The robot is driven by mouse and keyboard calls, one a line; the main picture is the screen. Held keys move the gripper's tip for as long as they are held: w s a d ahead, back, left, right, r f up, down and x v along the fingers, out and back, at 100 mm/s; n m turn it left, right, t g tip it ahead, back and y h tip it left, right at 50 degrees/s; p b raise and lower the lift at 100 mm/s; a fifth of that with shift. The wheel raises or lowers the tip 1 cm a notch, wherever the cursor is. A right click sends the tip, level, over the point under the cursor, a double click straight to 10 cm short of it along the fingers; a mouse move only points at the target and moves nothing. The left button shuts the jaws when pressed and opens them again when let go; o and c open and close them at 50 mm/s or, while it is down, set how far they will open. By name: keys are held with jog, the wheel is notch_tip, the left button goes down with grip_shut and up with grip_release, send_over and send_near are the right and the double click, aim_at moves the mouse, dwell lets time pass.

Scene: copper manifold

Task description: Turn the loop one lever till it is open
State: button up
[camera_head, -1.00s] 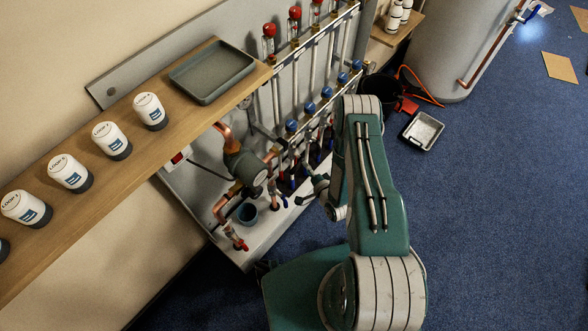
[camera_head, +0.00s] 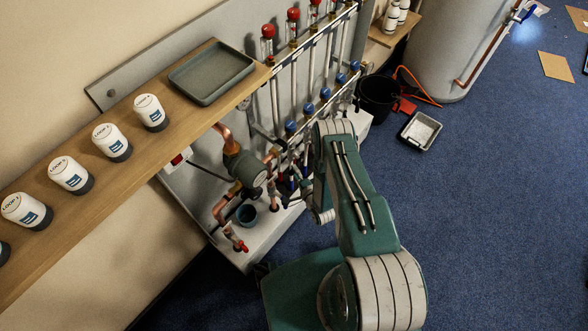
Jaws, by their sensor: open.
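The copper manifold stands against a grey back panel in the head view, with a row of red-capped flow gauges (camera_head: 267,32) along its top. A lower row carries round blue caps (camera_head: 291,127). Small levers sit low among the pipes, but they are tiny and partly hidden, so I cannot tell which is the loop one lever or how it is turned. My gripper (camera_head: 303,186) is at the lower pipes, left of my wrist. It is open, only partly seen against the dark fittings, and I cannot tell whether it touches a lever.
A wooden shelf (camera_head: 120,155) with several white labelled actuators (camera_head: 150,112) and a grey tray (camera_head: 212,72) juts out at left. A black bucket (camera_head: 377,97) stands right.

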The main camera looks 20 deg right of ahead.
jog(key=shift+x, duration=0.9)
